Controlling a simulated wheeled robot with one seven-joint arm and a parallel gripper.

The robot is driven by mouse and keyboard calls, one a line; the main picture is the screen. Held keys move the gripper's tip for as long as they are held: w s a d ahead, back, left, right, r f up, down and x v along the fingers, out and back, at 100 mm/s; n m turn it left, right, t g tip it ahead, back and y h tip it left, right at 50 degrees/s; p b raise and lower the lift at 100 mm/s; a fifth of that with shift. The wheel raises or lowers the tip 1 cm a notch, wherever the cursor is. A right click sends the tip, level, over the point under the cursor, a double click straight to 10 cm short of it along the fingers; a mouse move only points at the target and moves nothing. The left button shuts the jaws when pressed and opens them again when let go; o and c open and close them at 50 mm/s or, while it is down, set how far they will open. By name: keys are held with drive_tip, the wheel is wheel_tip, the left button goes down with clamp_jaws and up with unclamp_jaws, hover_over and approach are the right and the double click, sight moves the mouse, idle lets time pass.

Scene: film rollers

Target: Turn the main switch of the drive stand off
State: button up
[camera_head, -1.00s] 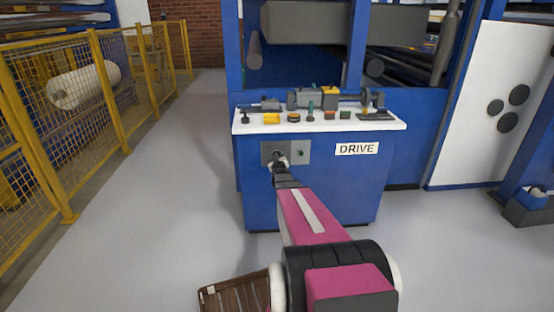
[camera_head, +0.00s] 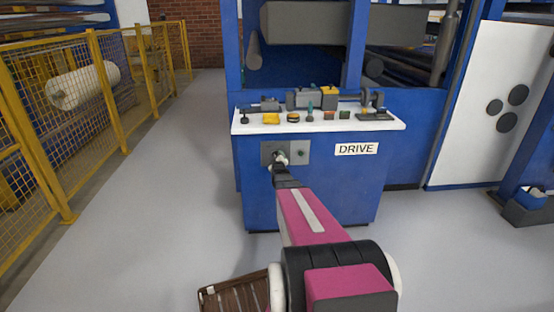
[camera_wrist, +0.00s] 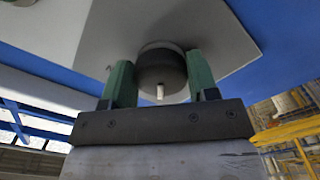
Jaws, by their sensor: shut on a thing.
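The drive stand (camera_head: 345,185) is a blue cabinet with a white top and a DRIVE label. A grey plate (camera_head: 290,147) on its front carries the main switch and a small round lamp (camera_head: 301,154), which looks dark. The main switch (camera_wrist: 162,62) is a round dark knob in the wrist view, with a short white mark pointing down toward my gripper's palm. The green fingers of my gripper (camera_wrist: 160,75) are shut on the knob, one on each side. In the head view my gripper (camera_head: 281,162) hides most of the knob.
A yellow mesh fence (camera_head: 95,110) runs along the left. A brown slatted pallet (camera_head: 235,295) lies low in front. The grey floor between fence and stand is clear.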

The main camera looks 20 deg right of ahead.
drive_tip(key=o, duration=0.9)
drive_tip(key=shift+o, duration=0.2)
drive_tip(key=shift+s, duration=0.1)
drive_tip(key=v, duration=1)
drive_tip(key=shift+s, duration=0.3)
drive_tip(key=shift+a, duration=0.1)
drive_tip(key=s+a+f+m+g+y, duration=0.2)
drive_tip(key=s+a+f+g, duration=0.1)
drive_tip(key=s+a+g, duration=0.4)
drive_tip(key=s+a+f+m+g+y, duration=0.3)
drive_tip(key=s+a+g, duration=0.3)
drive_tip(key=a, duration=0.4)
drive_tip(key=s+a+r+m+g, duration=0.1)
drive_tip(key=s+a+g, duration=0.3)
drive_tip(key=s, duration=0.6)
drive_tip(key=shift+s+r+m, duration=0.3)
drive_tip(key=shift+r, duration=0.05)
